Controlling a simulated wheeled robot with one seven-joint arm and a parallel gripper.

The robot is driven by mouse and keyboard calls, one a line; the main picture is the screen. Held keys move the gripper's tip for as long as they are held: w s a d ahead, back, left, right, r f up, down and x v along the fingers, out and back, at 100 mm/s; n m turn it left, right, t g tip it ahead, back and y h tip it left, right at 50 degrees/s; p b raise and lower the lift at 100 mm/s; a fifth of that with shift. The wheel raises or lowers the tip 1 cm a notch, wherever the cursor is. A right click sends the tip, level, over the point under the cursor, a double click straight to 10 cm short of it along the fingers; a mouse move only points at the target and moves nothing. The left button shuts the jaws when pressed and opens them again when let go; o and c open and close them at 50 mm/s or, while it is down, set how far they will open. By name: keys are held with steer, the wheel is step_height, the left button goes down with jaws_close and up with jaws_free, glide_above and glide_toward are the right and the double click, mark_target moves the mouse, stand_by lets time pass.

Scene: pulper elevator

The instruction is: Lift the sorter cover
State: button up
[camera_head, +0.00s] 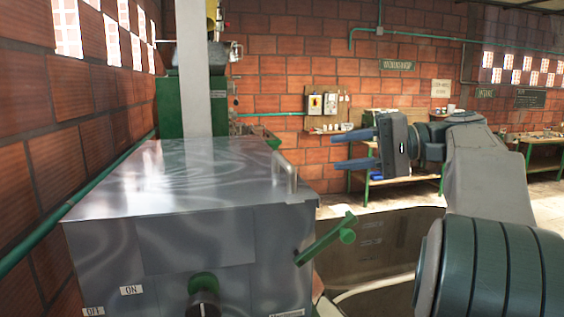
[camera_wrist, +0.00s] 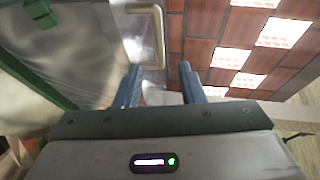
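The sorter cover (camera_head: 180,172) is the shiny metal top of a large metal box at the left of the head view. It lies flat and looks closed. A pale bar handle (camera_head: 287,172) stands at its right edge. The handle (camera_wrist: 158,35) also shows at the top of the wrist view, ahead of my fingers. My gripper (camera_head: 338,149) is to the right of the handle and apart from it, with its fingers pointing left. In the wrist view my gripper (camera_wrist: 158,78) has its two blue fingers spread with nothing between them.
A green lever (camera_head: 328,238) juts from the box's right front, below the handle. A dark knob (camera_head: 203,300) and ON/OFF labels are on the front. A brick wall runs along the left. Green-legged workbenches (camera_head: 390,175) stand at the back right.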

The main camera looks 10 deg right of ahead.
mark_target(282, 157)
steer(key=p+x, duration=0.1)
steer(key=x, duration=1.1)
steer(key=shift+w+a+f, duration=0.15)
jaws_close()
